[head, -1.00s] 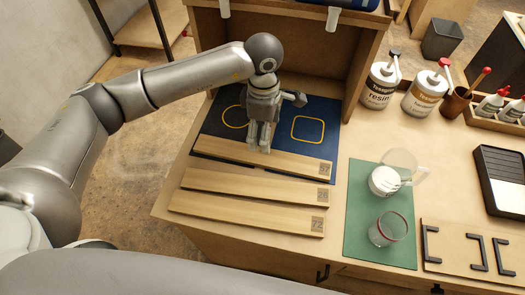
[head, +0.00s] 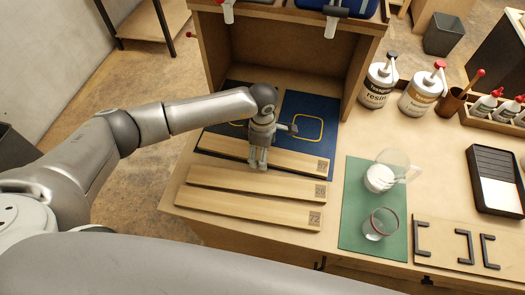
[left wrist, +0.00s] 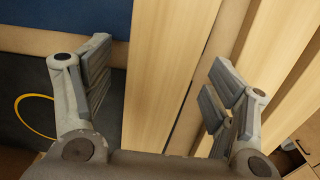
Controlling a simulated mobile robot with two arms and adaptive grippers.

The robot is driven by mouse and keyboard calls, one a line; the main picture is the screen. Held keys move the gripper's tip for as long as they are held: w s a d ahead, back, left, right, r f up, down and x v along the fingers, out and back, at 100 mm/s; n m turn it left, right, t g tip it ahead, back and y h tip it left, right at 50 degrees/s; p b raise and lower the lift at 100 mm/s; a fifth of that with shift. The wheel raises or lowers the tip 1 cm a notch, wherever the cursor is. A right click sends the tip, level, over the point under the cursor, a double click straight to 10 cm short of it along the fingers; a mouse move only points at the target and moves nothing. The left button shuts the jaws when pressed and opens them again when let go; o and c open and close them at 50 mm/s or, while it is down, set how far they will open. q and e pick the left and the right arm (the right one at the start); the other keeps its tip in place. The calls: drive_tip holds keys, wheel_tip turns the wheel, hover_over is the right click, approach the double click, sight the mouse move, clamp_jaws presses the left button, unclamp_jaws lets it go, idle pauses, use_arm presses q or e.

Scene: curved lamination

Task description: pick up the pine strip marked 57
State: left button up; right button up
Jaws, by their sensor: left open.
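Three pale pine strips lie side by side on the bench in the head view: a far strip (head: 290,160), a middle strip (head: 240,182) and a near strip (head: 240,207). Each has a dark number at its right end. The near one reads 72; the other two are too small to read surely. My left gripper (head: 258,168) is open, fingers down, over the far strip near its front edge. In the left wrist view the far strip (left wrist: 165,60) shows between the spread fingers (left wrist: 157,70), and another strip (left wrist: 275,60) lies to the right. My right gripper is out of view.
A blue mat (head: 309,110) with yellow outlines lies behind the strips, under a wooden shelf. A green mat (head: 356,215) with two clear cups is to the right. Resin containers (head: 378,85), a black tray and dark brackets stand farther right.

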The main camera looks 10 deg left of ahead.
use_arm(q)
drive_tip(key=c, duration=1.2)
drive_tip(key=shift+r, duration=0.1)
